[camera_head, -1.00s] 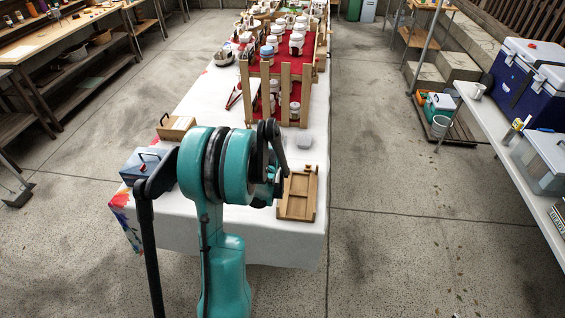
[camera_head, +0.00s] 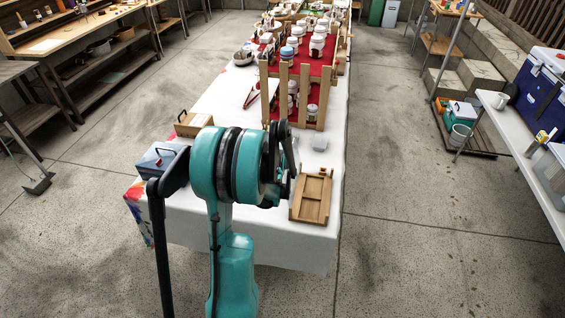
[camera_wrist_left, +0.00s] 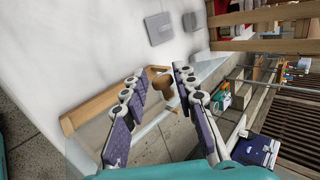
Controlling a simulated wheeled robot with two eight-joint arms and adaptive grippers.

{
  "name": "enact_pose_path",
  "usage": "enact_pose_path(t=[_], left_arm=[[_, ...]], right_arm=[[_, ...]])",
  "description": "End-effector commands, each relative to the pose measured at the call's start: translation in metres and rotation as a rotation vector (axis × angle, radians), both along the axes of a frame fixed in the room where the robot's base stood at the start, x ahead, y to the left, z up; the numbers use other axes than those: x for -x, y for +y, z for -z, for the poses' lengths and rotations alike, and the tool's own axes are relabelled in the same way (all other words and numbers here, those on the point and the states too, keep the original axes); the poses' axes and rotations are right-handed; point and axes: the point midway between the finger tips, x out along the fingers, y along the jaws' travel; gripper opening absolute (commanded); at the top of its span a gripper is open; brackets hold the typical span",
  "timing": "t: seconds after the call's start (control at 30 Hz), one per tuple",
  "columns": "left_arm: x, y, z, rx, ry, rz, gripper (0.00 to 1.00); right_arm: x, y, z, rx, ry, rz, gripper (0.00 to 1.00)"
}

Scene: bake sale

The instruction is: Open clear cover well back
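A shallow wooden case (camera_head: 312,199) lies on the near right corner of the white table in the head view. In the left wrist view, a see-through panel (camera_wrist_left: 150,140), apparently the clear cover, shows with a wooden edge (camera_wrist_left: 88,109) and a brown wooden knob (camera_wrist_left: 164,86). My left gripper (camera_wrist_left: 160,73) has its two purple-padded fingers apart, with the knob in view between them; I cannot tell whether they touch it. In the head view my teal arm hides most of this gripper. My right gripper is in neither view.
A small grey block (camera_head: 319,142) lies behind the case. A wooden rack (camera_head: 265,97) with jars stands farther back. A blue-grey box (camera_head: 160,158) and a wooden box (camera_head: 191,124) are at the table's left.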

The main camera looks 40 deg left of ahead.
Motion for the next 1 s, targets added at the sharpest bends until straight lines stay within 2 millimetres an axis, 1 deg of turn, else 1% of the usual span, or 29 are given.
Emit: enact_pose_path(t=[0.33,0.47,0.57,0.8,1.0], left_arm=[[0.000,-0.001,-0.002,0.000,-0.003,0.000,0.40],[0.005,-0.004,-0.008,0.000,-0.003,0.000,0.40],[0.014,-0.011,-0.019,0.000,-0.003,0.000,0.40],[0.042,-0.030,-0.053,0.000,-0.003,0.000,0.40],[0.060,-0.042,-0.074,0.000,-0.002,0.000,0.40]], right_arm=[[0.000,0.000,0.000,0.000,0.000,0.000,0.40],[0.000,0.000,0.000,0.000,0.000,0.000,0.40],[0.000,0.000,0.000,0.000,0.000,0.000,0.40],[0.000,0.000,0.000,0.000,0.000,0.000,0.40],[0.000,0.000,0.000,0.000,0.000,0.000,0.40]])
